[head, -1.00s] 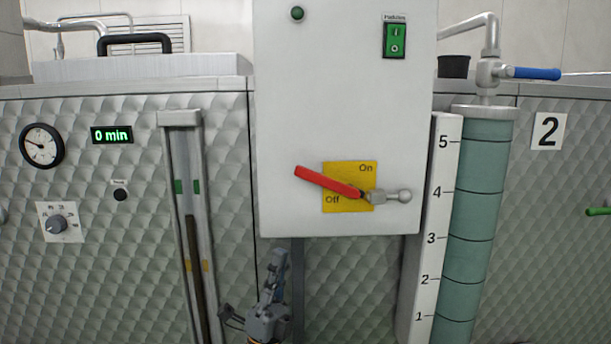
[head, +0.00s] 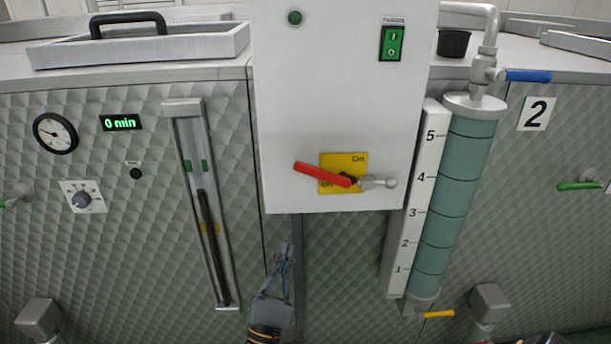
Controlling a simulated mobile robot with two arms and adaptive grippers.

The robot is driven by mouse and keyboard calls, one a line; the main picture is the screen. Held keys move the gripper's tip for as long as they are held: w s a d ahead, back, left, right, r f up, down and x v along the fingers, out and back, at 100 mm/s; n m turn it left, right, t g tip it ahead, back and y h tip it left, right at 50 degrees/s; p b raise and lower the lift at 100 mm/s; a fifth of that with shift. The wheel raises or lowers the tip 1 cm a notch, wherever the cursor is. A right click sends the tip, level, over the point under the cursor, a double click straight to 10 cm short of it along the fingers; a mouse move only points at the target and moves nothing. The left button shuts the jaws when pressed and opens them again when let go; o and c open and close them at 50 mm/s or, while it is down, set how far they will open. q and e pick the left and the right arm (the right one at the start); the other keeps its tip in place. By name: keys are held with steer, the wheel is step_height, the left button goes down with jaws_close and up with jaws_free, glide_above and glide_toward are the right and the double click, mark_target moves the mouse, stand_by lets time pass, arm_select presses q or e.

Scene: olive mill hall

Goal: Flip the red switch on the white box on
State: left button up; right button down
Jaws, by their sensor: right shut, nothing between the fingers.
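The white box (head: 300,110) hangs in front of the quilted metal wall. Near its lower edge is a yellow plate (head: 346,162) with "On" at its upper right and "Off" at its lower left, partly covered. The red switch lever (head: 320,174) lies across the plate, pointing left and slightly up from its pivot. A grey rod with a ball end (head: 380,182) sticks out to the right. My right gripper (head: 287,250) is shut and empty, below the box and left of the lever's pivot, apart from both. My left gripper is not in view.
A green rocker switch (head: 391,42) sits higher on the box. A teal level tube (head: 463,205) with a numbered scale and a blue-handled valve (head: 527,76) stands at right. A tall metal gauge (head: 205,205) is at left. Space directly before the box is clear.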

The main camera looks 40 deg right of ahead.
mark_target(326, 173)
arm_select(q)
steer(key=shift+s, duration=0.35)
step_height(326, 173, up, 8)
steer(key=p, duration=0.7)
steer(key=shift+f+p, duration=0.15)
steer(key=shift+p, duration=0.15)
arm_select(e)
steer(key=x, duration=0.4)
steer(key=s+r+x, duration=0.1)
steer(key=x, duration=0.3)
steer(key=s+x, duration=0.1)
steer(key=x, duration=0.3)
steer(key=shift+w+r, duration=0.15)
steer(key=shift+r, duration=0.5)
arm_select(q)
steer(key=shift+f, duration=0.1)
arm_select(e)
steer(key=shift+d+m, duration=0.1)
steer(key=shift+m, duration=0.2)
